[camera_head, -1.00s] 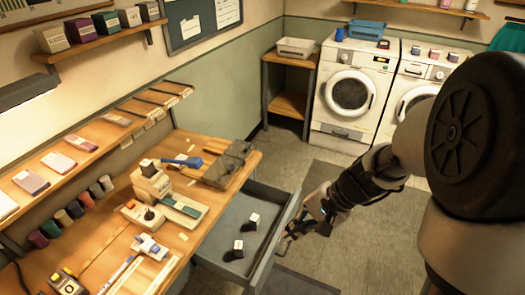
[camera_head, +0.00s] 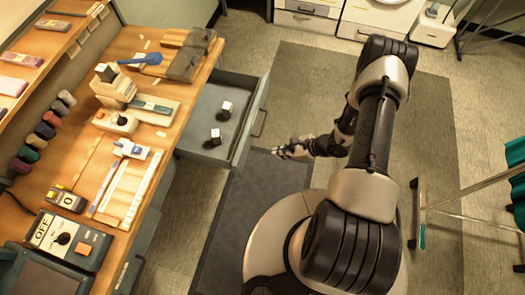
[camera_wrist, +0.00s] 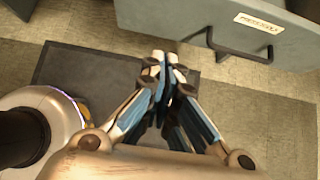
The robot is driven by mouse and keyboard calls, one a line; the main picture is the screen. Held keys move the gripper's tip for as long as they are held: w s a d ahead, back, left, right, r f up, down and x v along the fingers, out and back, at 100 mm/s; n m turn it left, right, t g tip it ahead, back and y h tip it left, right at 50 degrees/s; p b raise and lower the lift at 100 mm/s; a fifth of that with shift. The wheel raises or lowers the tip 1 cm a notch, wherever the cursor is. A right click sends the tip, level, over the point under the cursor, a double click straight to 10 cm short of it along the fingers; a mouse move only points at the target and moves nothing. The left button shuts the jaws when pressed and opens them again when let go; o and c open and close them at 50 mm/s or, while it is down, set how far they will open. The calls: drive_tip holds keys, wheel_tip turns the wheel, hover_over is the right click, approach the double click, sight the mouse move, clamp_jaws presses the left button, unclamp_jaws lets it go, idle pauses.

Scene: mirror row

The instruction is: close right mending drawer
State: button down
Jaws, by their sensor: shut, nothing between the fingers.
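The grey mending drawer (camera_head: 203,112) is pulled out from the right side of the wooden workbench (camera_head: 125,160). Two small dark-and-white items (camera_head: 226,106) (camera_head: 215,137) lie inside it. In the wrist view its grey front (camera_wrist: 185,14) crosses the top, with a dark bar handle (camera_wrist: 240,49) and a blurred label (camera_wrist: 258,22). My gripper (camera_head: 281,153) is to the right of the drawer front, apart from it in the head view. In the wrist view my gripper (camera_wrist: 165,62) is shut and empty, its fingertips below and left of the handle.
A dark mat (camera_head: 250,195) lies on the floor beside the bench. A metal rack with teal cloth (camera_head: 515,190) stands at the right. White machines (camera_head: 310,15) stand at the back.

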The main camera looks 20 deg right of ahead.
drive_tip(key=b, duration=0.2)
approach(245, 155)
wheel_tip(245, 155, down, 4)
drive_tip(key=w+a, duration=0.1)
drive_tip(key=a, duration=0.1)
drive_tip(key=shift+w+a+r, duration=0.15)
drive_tip(key=shift+w+a, duration=0.1)
drive_tip(key=shift+w, duration=0.15)
